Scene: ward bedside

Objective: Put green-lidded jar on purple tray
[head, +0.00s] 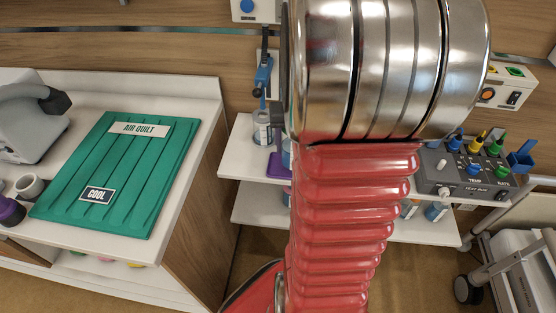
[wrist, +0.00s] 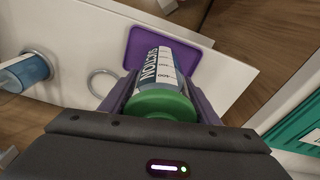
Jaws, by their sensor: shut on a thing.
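The green-lidded jar (wrist: 165,103) is in my gripper (wrist: 163,92) in the wrist view, its green lid toward the camera and a white label reading SUCTION on its side. The two purple fingers are shut on it, one on each side. The purple tray (wrist: 195,53) lies on the white shelf just beyond the jar, and the jar covers part of it. Whether the jar touches the tray cannot be told. In the head view, a corner of the purple tray (head: 277,166) shows left of my red arm, which hides my gripper.
Another jar with blue contents (wrist: 27,70) stands left on the shelf, with a pale ring (wrist: 101,82) between it and the tray. In the head view, a green air quilt (head: 120,172) lies on the left counter, and a grey control box (head: 460,172) sits at right.

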